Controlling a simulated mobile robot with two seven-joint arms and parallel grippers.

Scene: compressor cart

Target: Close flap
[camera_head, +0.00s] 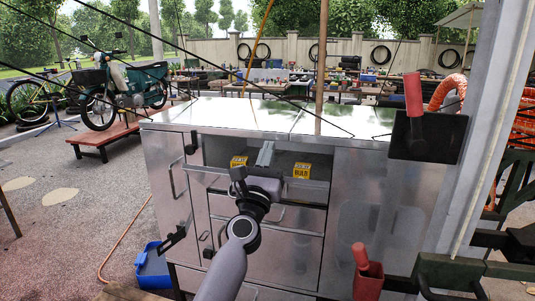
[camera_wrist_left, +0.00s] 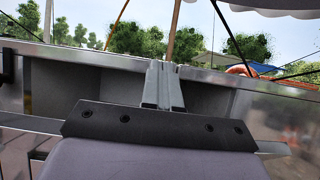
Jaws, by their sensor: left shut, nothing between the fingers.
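The steel cart (camera_head: 380,215) has a wide opening under its top, and the dark inside shows. A metal flap (camera_head: 205,174) appears to stand open along the lower edge of this opening; its bright edge also shows in the left wrist view (camera_wrist_left: 272,148). My left gripper (camera_head: 266,153) is in front of the opening, fingers shut and empty, pointing into it. In the left wrist view the shut fingers (camera_wrist_left: 163,85) stand before the dark recess, above the flap's edge. I cannot tell whether they touch the flap. My arm hides the flap's middle. My right gripper is not in view.
Two yellow labelled boxes (camera_head: 302,171) and (camera_head: 238,162) sit in the opening. A red-handled tool (camera_head: 413,92) stands by a dark plate at the right. A post (camera_head: 490,130) rises there. A blue bin (camera_head: 153,266) is on the ground at left.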

